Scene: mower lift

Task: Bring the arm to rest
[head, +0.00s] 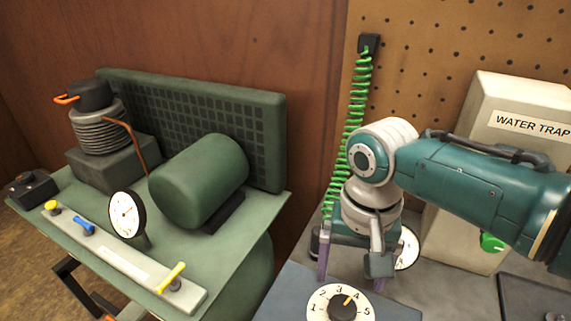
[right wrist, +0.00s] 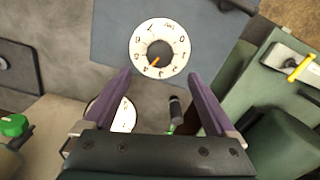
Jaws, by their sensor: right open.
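My right arm comes in from the right of the head view, teal and grey. Its gripper (head: 350,285) hangs downward above the bench, just behind the numbered dial (head: 341,306). In the right wrist view the purple fingers (right wrist: 163,76) are spread wide with nothing held between them. The dial (right wrist: 159,49) lies beyond the fingertips, its orange pointer near the 4 in the head view. A dark hose fitting with a green end (right wrist: 176,109) shows between the fingers, lower down; I cannot tell its distance. My left gripper is not in view.
A coiled green hose (head: 356,125) hangs from the pegboard behind my wrist. A white gauge (head: 406,248) is beside the gripper. A green compressor (head: 200,180) with a gauge (head: 125,214) stands left.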

